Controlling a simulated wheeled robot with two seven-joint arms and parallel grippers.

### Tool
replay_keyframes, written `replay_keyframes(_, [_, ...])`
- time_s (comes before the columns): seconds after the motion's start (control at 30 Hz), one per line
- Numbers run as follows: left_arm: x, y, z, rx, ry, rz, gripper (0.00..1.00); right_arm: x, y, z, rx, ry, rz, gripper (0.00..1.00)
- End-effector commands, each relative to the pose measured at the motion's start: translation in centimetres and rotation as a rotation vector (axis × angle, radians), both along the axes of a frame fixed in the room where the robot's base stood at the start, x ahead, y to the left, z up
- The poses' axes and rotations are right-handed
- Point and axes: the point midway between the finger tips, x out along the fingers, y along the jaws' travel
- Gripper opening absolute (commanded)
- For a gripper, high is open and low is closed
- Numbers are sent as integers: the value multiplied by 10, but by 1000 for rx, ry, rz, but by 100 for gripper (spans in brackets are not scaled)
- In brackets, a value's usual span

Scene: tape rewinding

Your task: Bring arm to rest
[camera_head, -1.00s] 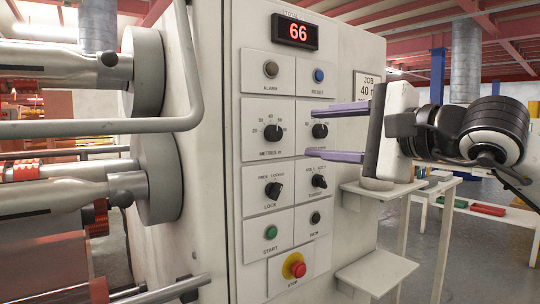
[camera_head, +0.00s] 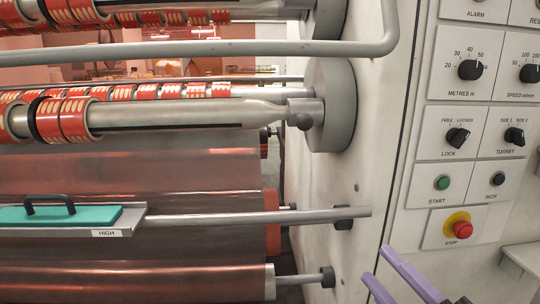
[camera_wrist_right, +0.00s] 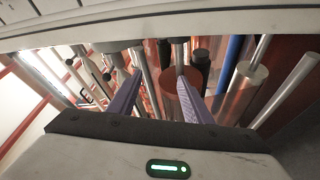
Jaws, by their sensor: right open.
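My right gripper (camera_head: 377,263) shows at the bottom right of the head view, with two long purple fingers apart and nothing seen between them. It is in front of the machine's white side panel, below and left of the red stop button (camera_head: 462,229). In the right wrist view the two fingers (camera_wrist_right: 160,76) are spread and point toward the machine's rollers and bars. The rest of the right arm is mostly out of the head view. My left gripper is in neither view now.
The control panel has a metres knob (camera_head: 470,70), a lock knob (camera_head: 458,138) and a green start button (camera_head: 442,183). A grey bar (camera_head: 250,217) sticks out in front of the panel. Red-banded rolls sit on the upper shaft (camera_head: 240,111). A teal plate with a black handle (camera_head: 60,214) is at left.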

Motion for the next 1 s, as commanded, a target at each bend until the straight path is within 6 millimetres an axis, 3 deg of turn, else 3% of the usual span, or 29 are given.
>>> replay_keyframes(0.03, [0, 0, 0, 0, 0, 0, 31, -8, -4, -40, 163, 156, -44, 45])
replay_keyframes(0.2, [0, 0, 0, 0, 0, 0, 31, -53, -2, -159, 601, 607, -197, 45])
replay_keyframes(0.3, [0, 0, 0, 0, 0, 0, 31, -90, 10, -215, 802, 827, -282, 45])
replay_keyframes(0.4, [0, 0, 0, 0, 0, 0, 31, -131, 27, -258, 975, 1020, -359, 45])
replay_keyframes(0.53, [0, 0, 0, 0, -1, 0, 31, -186, 56, -299, 1175, 1245, -453, 45])
replay_keyframes(0.57, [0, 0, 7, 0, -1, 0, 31, -194, 60, -298, 1204, 1279, -469, 45])
replay_keyframes(0.6, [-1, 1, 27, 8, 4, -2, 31, -187, 55, -276, 1177, 1261, -465, 45])
replay_keyframes(1.0, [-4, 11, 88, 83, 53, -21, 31, -189, 45, -211, 1089, 1276, -519, 45])
